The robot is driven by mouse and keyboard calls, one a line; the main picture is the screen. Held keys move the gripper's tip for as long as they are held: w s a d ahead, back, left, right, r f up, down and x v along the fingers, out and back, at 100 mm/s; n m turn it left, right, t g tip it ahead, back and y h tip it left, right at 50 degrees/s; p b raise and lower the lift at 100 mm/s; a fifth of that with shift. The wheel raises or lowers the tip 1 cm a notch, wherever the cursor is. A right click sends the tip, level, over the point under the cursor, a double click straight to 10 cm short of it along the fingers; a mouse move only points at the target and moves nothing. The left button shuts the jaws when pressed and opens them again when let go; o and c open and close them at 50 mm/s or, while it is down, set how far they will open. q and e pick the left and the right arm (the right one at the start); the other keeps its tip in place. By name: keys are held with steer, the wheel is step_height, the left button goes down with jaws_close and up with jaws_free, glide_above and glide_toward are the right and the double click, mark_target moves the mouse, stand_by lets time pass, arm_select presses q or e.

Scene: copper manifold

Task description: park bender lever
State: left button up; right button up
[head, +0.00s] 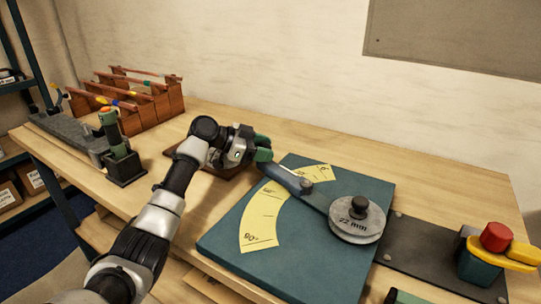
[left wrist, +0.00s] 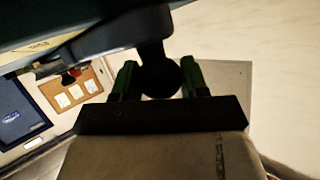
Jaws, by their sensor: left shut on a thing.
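The bender's lever (head: 285,178) is a blue-grey bar. It runs from the grey round die (head: 356,222) marked "22 mm" toward the upper left, across the yellow angle scale (head: 262,216) on the teal bender plate (head: 300,258). My left gripper (head: 263,149) is at the lever's far end, shut on its handle. In the left wrist view, a dark round handle (left wrist: 160,78) sits between the green fingers. The gripper hides much of the handle in the head view. My right gripper cannot be made out.
A wooden rack (head: 150,108) with copper pipes stands at the back left, beside a green-handled tool in a dark holder (head: 124,167). A clamp with a red knob (head: 495,237) and yellow lever stands at right. Bare bench lies behind the plate. A small green part at the bottom edge is unclear.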

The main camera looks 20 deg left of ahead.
stand_by(0.3)
arm_select(q)
steer(key=o, duration=1.3)
steer(key=b+v, duration=0.1)
steer(key=v, duration=0.9)
steer(key=shift+s+a+r, duration=0.2)
steer(key=shift+a, duration=0.1)
